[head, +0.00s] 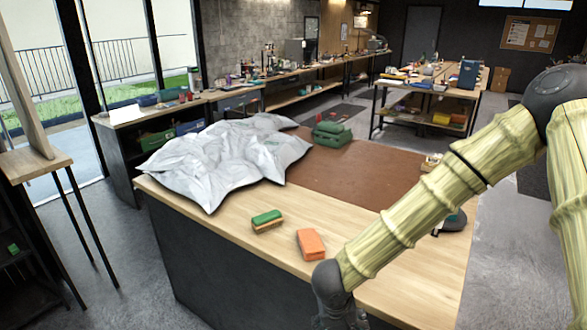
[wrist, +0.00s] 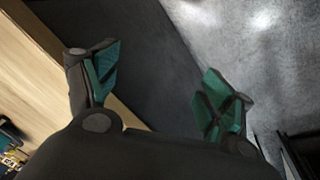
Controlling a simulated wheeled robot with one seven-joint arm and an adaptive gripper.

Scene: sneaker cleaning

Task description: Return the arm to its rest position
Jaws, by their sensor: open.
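My arm (head: 430,195) reaches down from the right side of the head view, in front of the wooden workbench. Its wrist end is at the bottom centre, by the bench's near edge, and the fingers are cut off or hidden there. In the wrist view my gripper (wrist: 158,90) is open, with its two green-padded fingers wide apart and nothing between them. Beyond the fingers are the dark side of the bench and the grey floor. The workbench top (wrist: 50,65) shows at the left of the wrist view.
On the bench lie a green-topped sponge or brush (head: 267,220), an orange block (head: 311,245), a crumpled silvery sheet (head: 215,160), a brown mat (head: 360,175) and a green case (head: 332,134). A dark object (head: 452,222) is partly behind my arm. A side table (head: 35,163) stands left.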

